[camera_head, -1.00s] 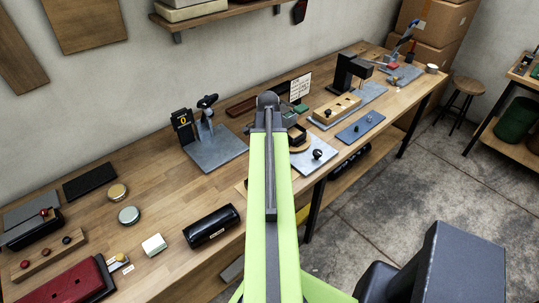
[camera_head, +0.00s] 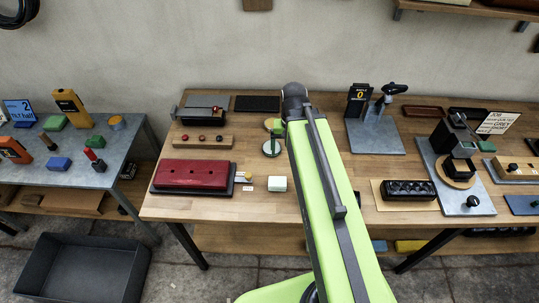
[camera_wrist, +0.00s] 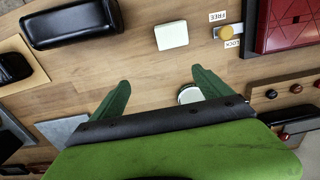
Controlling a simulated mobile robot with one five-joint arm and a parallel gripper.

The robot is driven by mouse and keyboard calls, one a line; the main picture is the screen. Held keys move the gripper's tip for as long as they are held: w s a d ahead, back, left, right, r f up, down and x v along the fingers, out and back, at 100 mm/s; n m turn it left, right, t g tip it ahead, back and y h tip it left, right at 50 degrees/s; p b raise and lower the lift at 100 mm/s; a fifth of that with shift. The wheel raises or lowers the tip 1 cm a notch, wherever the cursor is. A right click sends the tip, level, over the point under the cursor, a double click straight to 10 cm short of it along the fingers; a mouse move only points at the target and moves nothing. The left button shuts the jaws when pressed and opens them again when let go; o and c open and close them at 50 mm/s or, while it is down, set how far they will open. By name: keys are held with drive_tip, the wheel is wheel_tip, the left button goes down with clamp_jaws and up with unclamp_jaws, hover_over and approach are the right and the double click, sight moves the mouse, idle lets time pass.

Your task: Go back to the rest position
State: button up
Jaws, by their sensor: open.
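My gripper (camera_wrist: 160,75) shows two green fingers spread apart with nothing between them. It is above the wooden bench (camera_head: 225,208). In the head view my green arm reaches over the bench, and its gripper end is mostly hidden behind the arm. In the wrist view a round tin (camera_wrist: 188,96) shows partly behind the right finger. No rest position is marked in view.
A red box (camera_head: 192,174), a white block (camera_head: 278,184) and a black case (camera_head: 408,190) lie near the bench's front. A grey stand (camera_head: 375,137) is right of my arm. Left are a grey table (camera_head: 70,151) and a dark floor bin (camera_head: 82,268).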

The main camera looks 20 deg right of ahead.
drive_tip(key=a+n, duration=0.3)
drive_tip(key=a, duration=0.5)
drive_tip(key=shift+a+n, duration=0.3)
drive_tip(key=shift+a, duration=0.05)
drive_tip(key=shift+s, duration=0.1)
wheel_tip(320, 180, down, 3)
drive_tip(key=b, duration=0.3)
drive_tip(key=shift+f, duration=0.1)
